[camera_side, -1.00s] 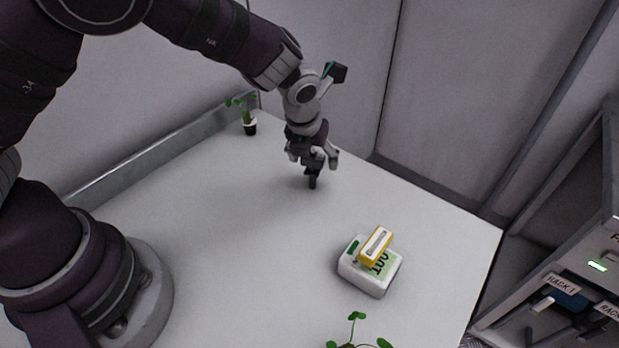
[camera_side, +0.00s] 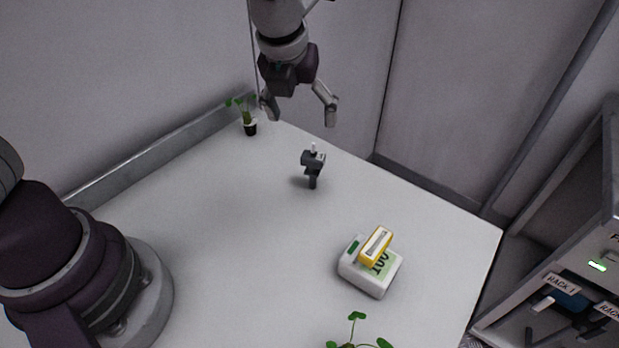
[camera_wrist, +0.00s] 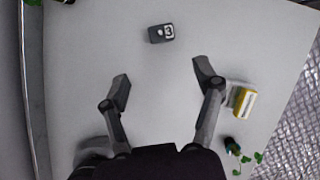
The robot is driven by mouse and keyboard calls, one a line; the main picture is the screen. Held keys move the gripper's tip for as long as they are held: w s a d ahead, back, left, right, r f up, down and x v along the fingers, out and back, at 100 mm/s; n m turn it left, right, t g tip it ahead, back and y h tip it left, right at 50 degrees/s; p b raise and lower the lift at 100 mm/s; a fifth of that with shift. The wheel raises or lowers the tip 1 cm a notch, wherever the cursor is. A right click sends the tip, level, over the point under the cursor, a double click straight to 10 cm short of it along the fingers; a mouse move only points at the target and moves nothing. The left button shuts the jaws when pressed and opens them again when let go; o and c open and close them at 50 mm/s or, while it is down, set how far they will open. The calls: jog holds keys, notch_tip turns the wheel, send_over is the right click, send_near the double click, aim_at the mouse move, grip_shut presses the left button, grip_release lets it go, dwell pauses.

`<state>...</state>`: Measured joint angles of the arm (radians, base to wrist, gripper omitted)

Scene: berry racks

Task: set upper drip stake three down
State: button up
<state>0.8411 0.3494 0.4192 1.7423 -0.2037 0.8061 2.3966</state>
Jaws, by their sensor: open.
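The drip stake (camera_side: 313,165) stands upright on the white table, small and dark grey with a light tip on top. In the wrist view its top (camera_wrist: 160,33) shows a white "3" mark, ahead of the fingers. My gripper (camera_side: 298,115) is open and empty, raised above and behind the stake in the side view. Its two spread fingers also show in the wrist view (camera_wrist: 160,75). Nothing is between them, and they are apart from the stake.
A white box with a green "100" label (camera_side: 370,278) lies on the table (camera_side: 220,230) with a yellow block (camera_side: 376,246) on top. A potted seedling (camera_side: 249,125) stands at the back edge. Another plant (camera_side: 357,330) shows at the front. A rack (camera_side: 560,290) stands at right.

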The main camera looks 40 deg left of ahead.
jog(key=s+a+r+n, duration=0.1)
jog(key=s+a+n, duration=0.2)
jog(key=n, duration=0.7)
jog(key=s+a+r+n+t+h, duration=0.1)
jog(key=s+n, duration=0.4)
jog(key=n, duration=0.5)
jog(key=s+a+r+n, duration=0.2)
jog(key=s+a+n, duration=0.3)
jog(key=n, duration=0.5)
jog(key=shift+r+n+h, duration=0.3)
jog(key=shift+r+n, duration=0.05)
jog(key=shift+n, duration=0.05)
